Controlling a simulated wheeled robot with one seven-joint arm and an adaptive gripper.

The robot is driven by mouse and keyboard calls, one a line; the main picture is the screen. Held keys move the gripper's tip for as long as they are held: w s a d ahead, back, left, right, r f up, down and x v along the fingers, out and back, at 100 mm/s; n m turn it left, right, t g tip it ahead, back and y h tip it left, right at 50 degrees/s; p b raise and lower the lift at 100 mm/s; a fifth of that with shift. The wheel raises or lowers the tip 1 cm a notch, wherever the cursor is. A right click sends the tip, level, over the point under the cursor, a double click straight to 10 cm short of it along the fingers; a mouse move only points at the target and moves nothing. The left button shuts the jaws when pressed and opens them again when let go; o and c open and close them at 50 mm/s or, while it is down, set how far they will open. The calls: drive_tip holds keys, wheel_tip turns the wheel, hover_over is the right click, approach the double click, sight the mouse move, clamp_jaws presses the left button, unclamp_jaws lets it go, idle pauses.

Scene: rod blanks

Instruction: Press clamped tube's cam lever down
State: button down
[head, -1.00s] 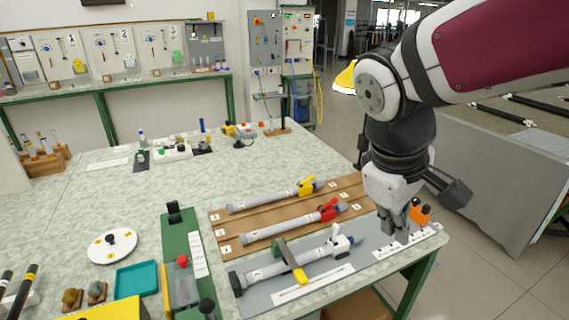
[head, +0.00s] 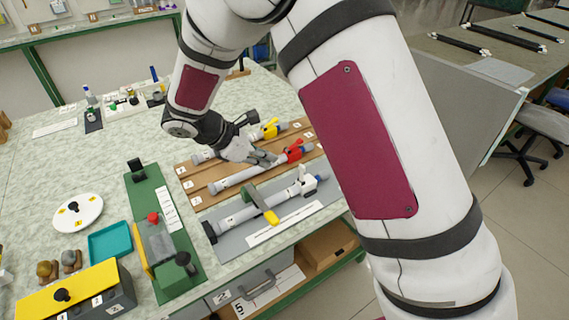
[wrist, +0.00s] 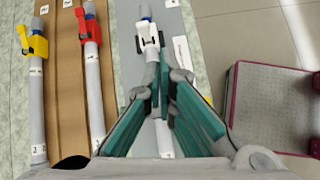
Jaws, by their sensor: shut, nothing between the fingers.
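The clamped grey tube (head: 236,216) lies in a grey fixture plate (head: 276,232), held under a clamp with a yellow handle (head: 271,217). Its white cam lever (head: 302,174) stands up at the tube's right end; in the wrist view the white lever (wrist: 148,40) shows beyond the fingertips. My gripper (head: 268,158) is shut and empty, above the tubes in the head view. In the wrist view my gripper (wrist: 162,78) points along the clamped tube, with its green-sided fingers hiding part of the tube and clamp. I cannot tell its exact height above the tube.
A brown board (head: 190,188) beside the fixture holds a tube with a red lever (head: 294,150) and one with a yellow lever (head: 270,129). A green fixture (head: 146,190), teal tray (head: 110,242) and white disc (head: 77,213) are at left. Floor lies beyond the table's right edge.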

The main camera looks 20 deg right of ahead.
drive_tip(key=a+f, duration=0.1)
drive_tip(key=w+f+n, duration=0.1)
drive_tip(key=f, duration=0.1)
drive_tip(key=w+a+f+n, duration=0.1)
drive_tip(key=shift+a+f+t, duration=0.15)
drive_tip(key=shift+a+t, duration=0.15)
drive_tip(key=shift+a, duration=0.05)
drive_tip(key=p, duration=0.2)
approach(301, 174)
drive_tip(key=f, duration=0.2)
drive_tip(key=a+f, duration=0.1)
drive_tip(key=f, duration=0.1)
drive_tip(key=shift+a, duration=0.2)
drive_tip(key=shift+w+d, duration=0.2)
drive_tip(key=shift+d, duration=0.35)
drive_tip(key=shift+w+d, duration=0.2)
drive_tip(key=shift+d, duration=0.4)
drive_tip(key=shift+w+d, duration=0.35)
drive_tip(key=shift+d, duration=0.4)
drive_tip(key=shift+w+d+r+y, duration=0.1)
drive_tip(key=shift+d+r+y, duration=0.1)
drive_tip(key=shift+d+y, duration=0.1)
